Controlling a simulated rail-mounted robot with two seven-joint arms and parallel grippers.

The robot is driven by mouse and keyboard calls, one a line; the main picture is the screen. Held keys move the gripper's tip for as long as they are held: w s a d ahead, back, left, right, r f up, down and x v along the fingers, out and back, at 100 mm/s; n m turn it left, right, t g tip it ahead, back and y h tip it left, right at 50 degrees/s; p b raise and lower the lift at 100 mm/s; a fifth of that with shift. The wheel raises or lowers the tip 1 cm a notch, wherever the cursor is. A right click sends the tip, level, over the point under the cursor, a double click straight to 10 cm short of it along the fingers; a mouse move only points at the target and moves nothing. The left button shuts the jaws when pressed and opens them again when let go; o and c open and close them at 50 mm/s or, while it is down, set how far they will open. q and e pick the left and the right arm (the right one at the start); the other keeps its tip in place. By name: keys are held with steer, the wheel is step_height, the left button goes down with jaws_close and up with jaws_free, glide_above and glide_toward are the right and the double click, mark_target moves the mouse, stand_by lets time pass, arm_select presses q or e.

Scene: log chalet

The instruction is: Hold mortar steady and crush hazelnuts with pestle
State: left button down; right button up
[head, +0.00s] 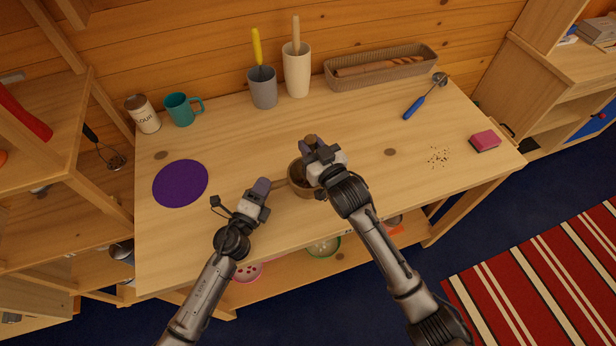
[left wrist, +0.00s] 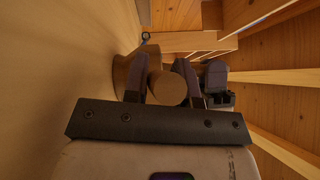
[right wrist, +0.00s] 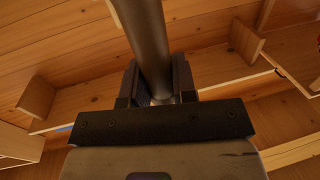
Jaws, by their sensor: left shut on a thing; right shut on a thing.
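The brown mortar (head: 301,189) stands on the wooden table near its front edge, with its side handle (left wrist: 168,88) pointing left. My left gripper (head: 263,187) is shut on this handle; in the left wrist view the round handle end sits between the fingers, with the mortar body (left wrist: 122,76) behind. My right gripper (head: 318,154) is over the mortar and shut on the pestle (right wrist: 147,40). The pestle's brown top (head: 311,140) shows above the fingers in the head view. Its lower end and the hazelnuts are hidden by my gripper and the mortar wall.
A purple round mat (head: 180,183) lies left. A flour tin (head: 143,114), teal mug (head: 181,109), grey cup (head: 263,88), cream vase (head: 297,70) and bread basket (head: 382,68) line the back. Blue-handled tool (head: 425,97), crumbs (head: 438,157) and pink sponge (head: 485,141) lie right.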

arm_select(q)
steer(key=shift+r, duration=0.1)
arm_select(e)
steer(key=shift+f, duration=0.85)
steer(key=shift+s+a+r, duration=0.15)
steer(key=shift+a+r, duration=0.1)
steer(key=shift+r, duration=0.35)
steer(key=shift+s+a+r, duration=0.1)
steer(key=shift+a+r, duration=0.1)
steer(key=shift+r, duration=0.4)
steer(key=shift+s+a+r, duration=0.15)
steer(key=shift+a+r, duration=0.1)
steer(key=shift+r, duration=0.35)
steer(key=shift+f, duration=1.8)
steer(key=shift+s+d+r, duration=0.1)
steer(key=shift+d+r, duration=0.15)
steer(key=shift+r, duration=0.35)
steer(key=shift+s+d+r, duration=0.1)
steer(key=shift+d+r, duration=0.15)
steer(key=shift+r, duration=0.35)
steer(key=shift+s+d+r, duration=0.1)
steer(key=shift+d+r, duration=0.15)
steer(key=shift+r, duration=0.35)
steer(key=shift+f, duration=1.8)
steer(key=shift+r, duration=0.2)
